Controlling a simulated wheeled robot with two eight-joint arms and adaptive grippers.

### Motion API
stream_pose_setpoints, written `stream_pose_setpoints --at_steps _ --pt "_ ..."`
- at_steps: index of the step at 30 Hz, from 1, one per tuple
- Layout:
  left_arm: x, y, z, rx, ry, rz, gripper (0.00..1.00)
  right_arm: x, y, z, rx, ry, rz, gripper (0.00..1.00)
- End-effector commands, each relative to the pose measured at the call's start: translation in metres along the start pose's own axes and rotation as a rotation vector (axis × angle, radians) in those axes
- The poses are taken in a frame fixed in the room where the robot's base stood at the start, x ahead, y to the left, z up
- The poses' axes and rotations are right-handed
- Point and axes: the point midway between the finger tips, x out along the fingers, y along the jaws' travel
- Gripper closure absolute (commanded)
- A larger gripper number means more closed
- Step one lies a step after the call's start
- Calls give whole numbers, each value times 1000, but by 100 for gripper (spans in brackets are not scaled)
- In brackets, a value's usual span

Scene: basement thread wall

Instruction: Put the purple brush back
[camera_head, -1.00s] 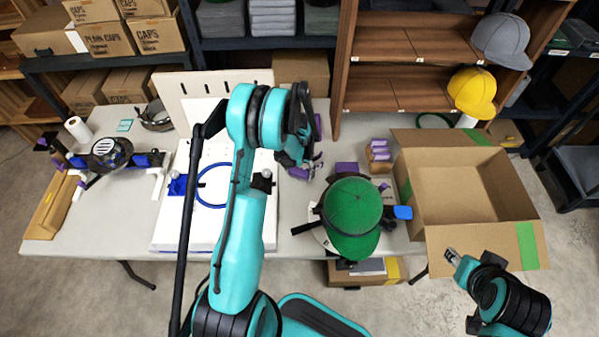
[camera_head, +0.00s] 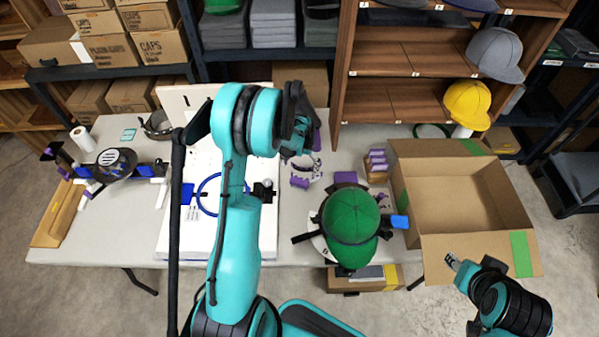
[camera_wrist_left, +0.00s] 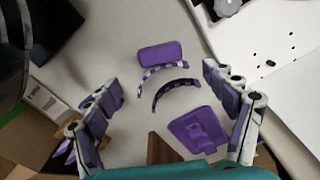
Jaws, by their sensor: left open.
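My left gripper (camera_wrist_left: 170,110) is open and empty above the table, its two fingers spread wide. Between and beyond the fingers, the left wrist view shows a purple rounded block (camera_wrist_left: 160,55) with a curved toothed band beside it, a second curved band (camera_wrist_left: 177,90), and a flat purple piece (camera_wrist_left: 198,130) near the right finger. I cannot tell for sure which is the brush. In the head view, a purple piece (camera_head: 300,182) lies left of the green cap, and a purple block (camera_head: 346,178) lies behind the cap. My right gripper (camera_head: 453,261) is by the carton's front flap; its jaws are unclear.
The green cap (camera_head: 350,215) sits on a round stand at the table's front. A wooden holder with purple items (camera_head: 377,164) stands behind it. An open carton (camera_head: 455,195) is at right, a white board with a blue hoop (camera_head: 175,240) at left. Shelves (camera_head: 400,100) rise behind.

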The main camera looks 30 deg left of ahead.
Motion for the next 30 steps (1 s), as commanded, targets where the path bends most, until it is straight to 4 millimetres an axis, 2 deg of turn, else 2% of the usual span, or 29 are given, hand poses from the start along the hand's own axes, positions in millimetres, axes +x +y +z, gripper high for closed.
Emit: stream_pose_setpoints --at_steps 1,8,11,14,18,21,25,30 --pt "-10 0 0 0 0 0 16 -4 0 -3 0 0 0 60" --pt "-34 3 2 4 11 -1 16 -7 0 -5 0 0 0 60" --pt "-58 13 8 13 44 -5 16 -6 0 -5 0 0 0 60" --pt "-95 29 22 29 102 -9 16 -6 0 -4 0 0 0 60" --pt "-147 53 51 54 201 -11 16 -6 0 -4 0 0 0 60" --pt "-176 68 77 71 273 -8 16 -6 0 -4 0 0 0 60" --pt "-204 86 113 93 365 1 16 -6 0 -4 0 0 0 60" --pt "-222 104 162 121 483 19 16 -6 0 -4 0 0 0 60"
